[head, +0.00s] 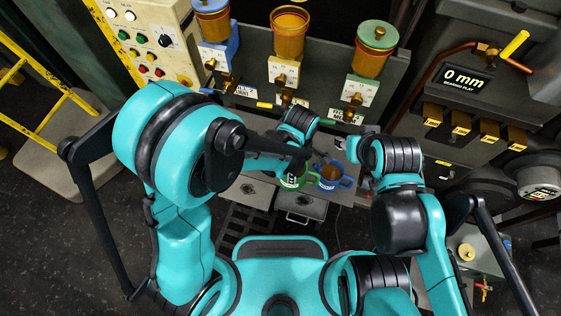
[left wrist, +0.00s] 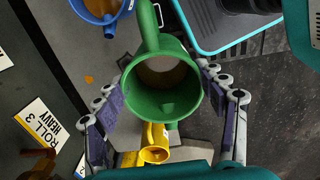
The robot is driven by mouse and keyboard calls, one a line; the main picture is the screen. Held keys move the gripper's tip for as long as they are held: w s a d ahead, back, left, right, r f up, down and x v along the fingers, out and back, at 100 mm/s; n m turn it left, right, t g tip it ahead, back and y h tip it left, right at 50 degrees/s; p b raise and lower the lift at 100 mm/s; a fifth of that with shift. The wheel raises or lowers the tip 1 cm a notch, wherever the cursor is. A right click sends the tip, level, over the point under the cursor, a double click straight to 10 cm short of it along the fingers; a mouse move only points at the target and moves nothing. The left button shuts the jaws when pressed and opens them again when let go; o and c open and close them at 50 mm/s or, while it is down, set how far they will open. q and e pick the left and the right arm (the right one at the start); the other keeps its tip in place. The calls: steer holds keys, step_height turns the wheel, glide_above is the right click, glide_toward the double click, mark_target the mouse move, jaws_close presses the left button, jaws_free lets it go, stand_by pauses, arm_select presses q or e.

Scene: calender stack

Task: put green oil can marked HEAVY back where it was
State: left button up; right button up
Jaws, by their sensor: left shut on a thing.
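The green oil can (left wrist: 161,108) is between the two fingers of my left gripper (left wrist: 157,86), which is shut on it. From above, its round open top shows brown oil inside. In the head view the green can (head: 291,182) is under my left gripper (head: 297,163), partly covered by it. A white mark shows on its side, too small to read. A blue can (head: 335,179) stands just to its right; it also shows in the left wrist view (left wrist: 97,12). My right arm is at the right, but its gripper is not visible.
A sign reading ROLL 3 HEAVY (left wrist: 41,127) and a yellow spout-like part (left wrist: 156,140) show in the left wrist view. Behind are a blue-lidded tank (head: 213,22), an orange tank (head: 289,32) and a green-lidded tank (head: 373,48), with taps. A 0 mm display (head: 464,78) is at right.

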arm_select(q)
steer(key=w+a+f+b, duration=0.4)
steer(key=w+f+b, duration=0.1)
steer(key=w+f, duration=0.5)
steer(key=shift+a+f, duration=0.15)
steer(key=shift+f, duration=0.15)
steer(key=shift+f, duration=0.15)
steer(key=o, duration=1.9)
